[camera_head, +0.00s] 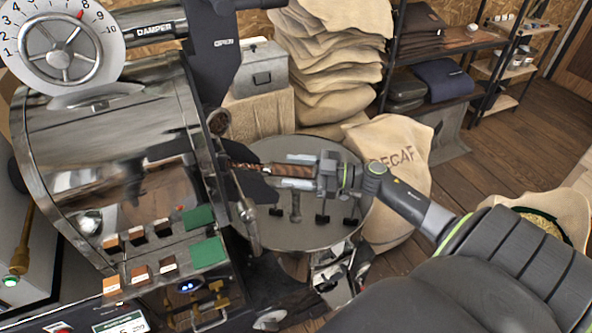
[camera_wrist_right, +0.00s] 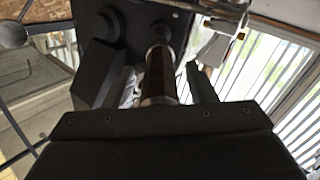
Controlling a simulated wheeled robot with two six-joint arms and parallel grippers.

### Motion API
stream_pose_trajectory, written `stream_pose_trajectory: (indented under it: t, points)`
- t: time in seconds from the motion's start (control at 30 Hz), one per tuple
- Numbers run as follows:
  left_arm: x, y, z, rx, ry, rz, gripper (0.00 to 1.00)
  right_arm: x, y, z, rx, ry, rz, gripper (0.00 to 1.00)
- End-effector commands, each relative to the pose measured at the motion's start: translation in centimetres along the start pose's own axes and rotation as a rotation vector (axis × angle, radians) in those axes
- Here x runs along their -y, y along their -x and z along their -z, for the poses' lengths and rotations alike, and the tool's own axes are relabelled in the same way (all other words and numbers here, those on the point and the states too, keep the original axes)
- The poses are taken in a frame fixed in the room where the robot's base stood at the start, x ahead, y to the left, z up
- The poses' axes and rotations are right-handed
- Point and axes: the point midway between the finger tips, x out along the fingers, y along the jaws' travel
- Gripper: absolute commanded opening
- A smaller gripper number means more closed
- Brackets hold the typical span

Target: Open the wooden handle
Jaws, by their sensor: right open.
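The wooden handle (camera_head: 254,167) is a brown bar with metal ends, sticking out to the right from the front of the roaster (camera_head: 110,140) over the round cooling tray. My right gripper (camera_head: 284,170) reaches in from the right. Its fingers are open, one on each side of the handle. In the right wrist view the handle (camera_wrist_right: 157,72) lies between the two open fingers (camera_wrist_right: 162,82), with gaps visible on both sides. The handle's far end meets a dark plate. My left gripper is not in view.
The round cooling tray (camera_head: 270,215) with its stirring arms is below my right gripper. A metal lever (camera_head: 247,215) hangs near the roaster front. A DECAF sack (camera_head: 405,150) stands right of the tray, with stacked sacks (camera_head: 325,60) behind. Open wooden floor lies at right.

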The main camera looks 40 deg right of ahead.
Motion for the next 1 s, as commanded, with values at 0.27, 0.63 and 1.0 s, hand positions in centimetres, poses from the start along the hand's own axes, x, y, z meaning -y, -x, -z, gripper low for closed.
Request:
stream_pose_trajectory:
  t: [0.27, 0.63, 1.0]
  points:
    - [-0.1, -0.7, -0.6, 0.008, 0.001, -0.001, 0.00, 0.1, 1.5, -0.3, 0.003, 0.000, 0.001, 0.51]
    - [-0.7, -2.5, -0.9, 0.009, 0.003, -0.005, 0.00, 0.1, 7.8, -0.3, 0.006, -0.001, 0.003, 0.51]
    - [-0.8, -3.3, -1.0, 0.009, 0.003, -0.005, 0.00, 0.0, 14.5, -0.2, 0.006, -0.002, 0.001, 0.51]
